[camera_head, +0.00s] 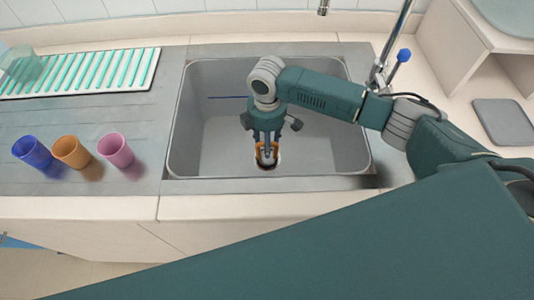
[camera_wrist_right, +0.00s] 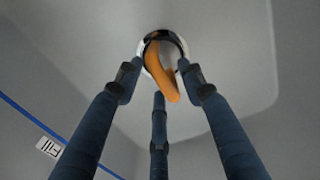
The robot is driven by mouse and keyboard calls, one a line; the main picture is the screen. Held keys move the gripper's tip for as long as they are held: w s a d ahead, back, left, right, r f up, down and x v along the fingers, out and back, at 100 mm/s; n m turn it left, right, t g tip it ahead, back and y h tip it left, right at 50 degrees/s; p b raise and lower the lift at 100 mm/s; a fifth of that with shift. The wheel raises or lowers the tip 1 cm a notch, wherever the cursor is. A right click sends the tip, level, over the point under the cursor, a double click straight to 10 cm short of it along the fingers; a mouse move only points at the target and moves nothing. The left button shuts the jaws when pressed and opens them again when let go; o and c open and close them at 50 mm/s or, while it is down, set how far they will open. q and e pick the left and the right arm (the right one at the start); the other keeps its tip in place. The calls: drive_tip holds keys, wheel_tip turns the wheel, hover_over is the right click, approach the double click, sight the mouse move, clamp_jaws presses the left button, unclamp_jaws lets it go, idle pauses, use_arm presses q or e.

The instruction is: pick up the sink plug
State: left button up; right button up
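The orange piece (camera_head: 266,149), which looks like the sink plug, is at the drain in the bottom of the grey sink (camera_head: 215,150). In the right wrist view the orange piece (camera_wrist_right: 160,70) is curved and lies partly across the dark drain hole with its shiny metal ring (camera_wrist_right: 181,44). My right gripper (camera_head: 266,158) reaches down into the sink over it. In the wrist view the fingers of my right gripper (camera_wrist_right: 160,85) are spread around the orange piece, with gaps visible. Contact cannot be made out. My left gripper is not in view.
Blue (camera_head: 32,152), orange (camera_head: 71,152) and pink (camera_head: 116,150) cups stand on the left counter. A striped drying rack (camera_head: 85,72) and clear green cup (camera_head: 22,65) are behind. A tap (camera_head: 393,60) rises behind the sink. The sink walls surround my right gripper.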

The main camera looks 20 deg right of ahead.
drive_tip(key=shift+c, duration=0.3)
clamp_jaws()
drive_tip(key=shift+r, duration=0.1)
